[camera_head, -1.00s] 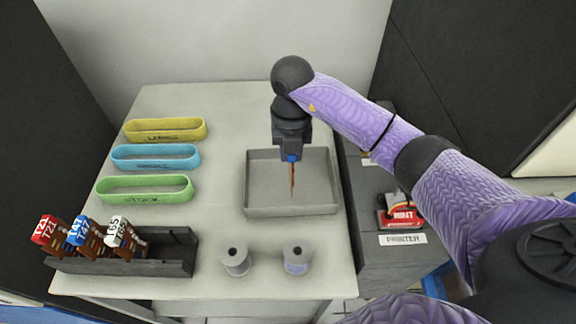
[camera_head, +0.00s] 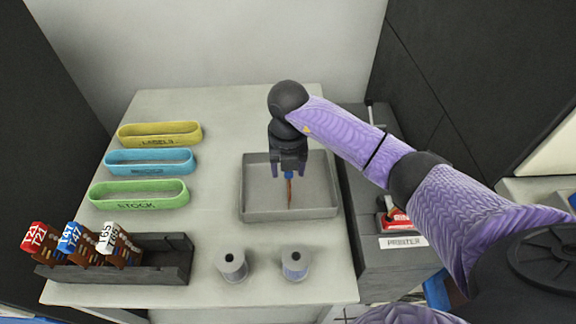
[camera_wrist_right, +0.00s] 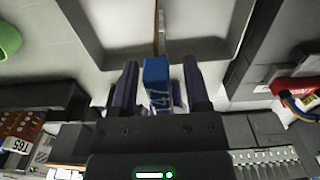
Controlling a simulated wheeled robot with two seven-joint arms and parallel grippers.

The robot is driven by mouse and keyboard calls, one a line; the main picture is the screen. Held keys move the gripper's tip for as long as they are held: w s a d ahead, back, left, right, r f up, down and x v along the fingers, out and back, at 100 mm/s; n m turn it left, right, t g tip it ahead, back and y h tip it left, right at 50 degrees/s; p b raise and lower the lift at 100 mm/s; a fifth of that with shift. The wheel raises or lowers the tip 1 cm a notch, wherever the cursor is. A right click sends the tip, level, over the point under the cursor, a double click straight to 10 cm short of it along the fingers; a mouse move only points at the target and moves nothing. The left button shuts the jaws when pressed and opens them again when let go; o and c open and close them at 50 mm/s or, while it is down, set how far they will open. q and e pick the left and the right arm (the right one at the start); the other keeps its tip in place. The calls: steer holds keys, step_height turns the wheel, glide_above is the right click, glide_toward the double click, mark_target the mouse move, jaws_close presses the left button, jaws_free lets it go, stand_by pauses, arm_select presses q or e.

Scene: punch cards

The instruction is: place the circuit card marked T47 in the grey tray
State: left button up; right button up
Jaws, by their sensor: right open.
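A circuit card with a blue end (camera_head: 288,175) and a thin brown body is upright inside the grey tray (camera_head: 245,190); its foot appears to be at the tray floor. In the right wrist view the blue end (camera_wrist_right: 157,85) reads "47" and sits between my fingers. My right gripper (camera_head: 289,172) is open around it, with a gap at the left finger; I cannot tell whether the right finger touches it. Another blue card marked T47 (camera_head: 70,238) leans in the dark rack (camera_head: 165,270), between a red T21 card (camera_head: 36,237) and a white T65 card (camera_head: 108,237). My left gripper is out of view.
Yellow (camera_head: 160,134), blue (camera_head: 152,161) and green (camera_head: 140,195) oval bins stand at the table's left. Two grey spools (camera_head: 232,265) (camera_head: 295,262) stand in front of the tray. A printer with a red part (camera_head: 396,219) is to the right.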

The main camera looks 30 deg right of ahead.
step_height(320, 180, up, 12)
steer(key=p, duration=0.3)
steer(key=shift+f, duration=0.15)
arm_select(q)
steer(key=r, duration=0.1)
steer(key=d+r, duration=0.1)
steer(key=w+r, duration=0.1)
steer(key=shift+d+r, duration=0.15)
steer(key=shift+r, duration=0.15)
arm_select(e)
steer(key=shift+r, duration=0.3)
stand_by(0.4)
